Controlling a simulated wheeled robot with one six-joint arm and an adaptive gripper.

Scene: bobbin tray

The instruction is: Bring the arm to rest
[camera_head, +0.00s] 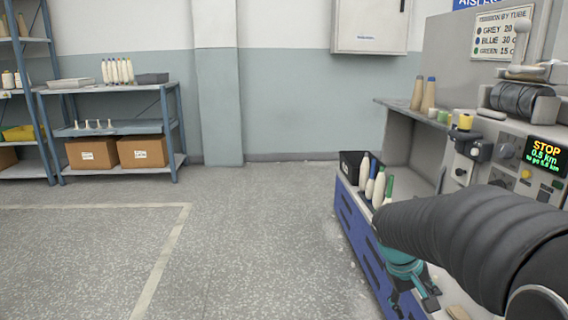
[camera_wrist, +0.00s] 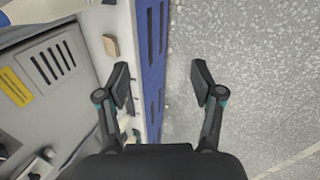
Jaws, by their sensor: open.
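My arm reaches in from the right in the head view, covered in a dark ribbed sleeve. My gripper (camera_head: 413,297) hangs low beside the blue front of the machine, partly hidden by the arm. In the wrist view my gripper (camera_wrist: 161,83) is open, its two black fingers wide apart with nothing between them. The left finger overlaps the machine's pale ledge. The right finger is over the speckled grey floor.
The machine's blue side panel (camera_head: 359,240) runs along the right. Bobbins (camera_head: 379,187) and a black bin (camera_head: 351,166) stand on its ledge. A small tan block (camera_wrist: 111,46) lies on the ledge near my left finger. The floor (camera_head: 260,245) at left is clear.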

